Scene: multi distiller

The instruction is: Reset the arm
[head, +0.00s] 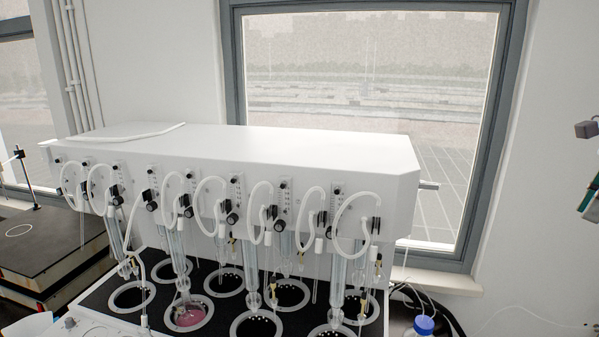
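Parts of my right gripper (588,165) show at the right edge of the head view. A grey block sits above, and a dark and teal piece sits below with a gap between them. The rest is cut off by the frame, so I cannot tell whether it is open or shut. Nothing is seen held in the visible part. The gripper is well to the right of the white multi distiller (270,150), apart from it. My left gripper is not in view.
The distiller's black deck has several ringed wells, one holding a flask of pink liquid (189,316). Glass tubes and white hoses hang above. A blue-capped bottle (424,326) stands at the lower right. A dark stirrer plate (45,240) is at left. Space before the right wall looks clear.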

